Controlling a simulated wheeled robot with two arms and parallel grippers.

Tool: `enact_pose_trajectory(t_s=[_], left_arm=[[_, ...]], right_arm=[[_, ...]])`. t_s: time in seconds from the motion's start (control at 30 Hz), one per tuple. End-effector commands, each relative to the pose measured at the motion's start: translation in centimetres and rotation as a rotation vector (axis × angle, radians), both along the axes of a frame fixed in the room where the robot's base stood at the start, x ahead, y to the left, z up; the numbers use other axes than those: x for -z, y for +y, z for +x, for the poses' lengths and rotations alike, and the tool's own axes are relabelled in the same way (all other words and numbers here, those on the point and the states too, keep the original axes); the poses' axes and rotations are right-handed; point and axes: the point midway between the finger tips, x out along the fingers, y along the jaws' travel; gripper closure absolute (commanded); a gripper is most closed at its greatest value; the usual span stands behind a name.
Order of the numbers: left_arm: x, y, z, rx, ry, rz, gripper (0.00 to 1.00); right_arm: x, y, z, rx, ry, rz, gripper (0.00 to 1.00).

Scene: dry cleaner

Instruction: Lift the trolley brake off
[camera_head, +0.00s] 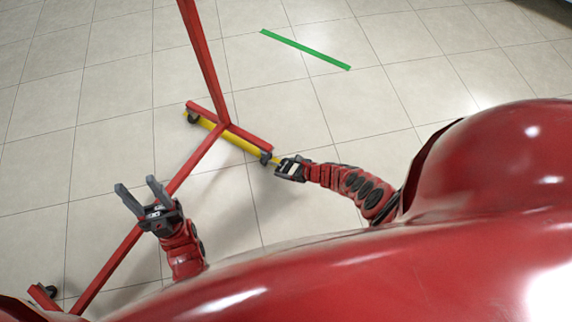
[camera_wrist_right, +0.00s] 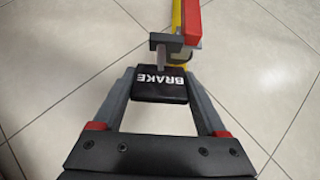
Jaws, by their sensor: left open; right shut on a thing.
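The red trolley frame (camera_head: 180,173) stands on the tiled floor, with a foot bar (camera_head: 248,138) across its end and a caster (camera_head: 265,157) at the bar's near right tip. The black brake pedal, lettered BRAKE (camera_wrist_right: 163,84), shows in the right wrist view beside that caster. My right gripper (camera_head: 282,165) is shut on the brake pedal, with a finger on each side of it. My left gripper (camera_head: 141,192) is open and empty, above the trolley's long lower bar.
A yellow strip (camera_head: 240,145) lies along the foot bar. A green strip (camera_head: 305,49) lies on the floor farther back. Another caster (camera_head: 48,291) is at the lower left. The floor at right of the trolley is clear.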

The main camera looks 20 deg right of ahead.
Motion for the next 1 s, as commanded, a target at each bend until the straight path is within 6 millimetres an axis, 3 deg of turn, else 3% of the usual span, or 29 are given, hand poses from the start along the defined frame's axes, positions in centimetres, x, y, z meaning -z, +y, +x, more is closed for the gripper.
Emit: enact_pose_trajectory(t_s=[0.57,0.6,0.73,1.0], left_arm=[[-0.61,-0.02,0.19,0.001,0.01,-0.012,0.5],[-0.6,-0.02,0.19,0.001,0.011,-0.012,0.5],[-0.61,-0.01,0.19,0.0,0.01,-0.012,0.5],[-0.83,-0.01,0.2,0.001,0.011,-0.012,0.5]], right_arm=[[-0.24,0.17,0.08,0.0,0.029,-0.02,1.0],[-0.24,0.17,0.08,0.0,0.029,-0.02,0.22],[-0.25,0.13,0.11,0.0,0.029,-0.02,0.0],[-0.46,0.03,0.04,0.001,0.029,-0.02,0.0]])
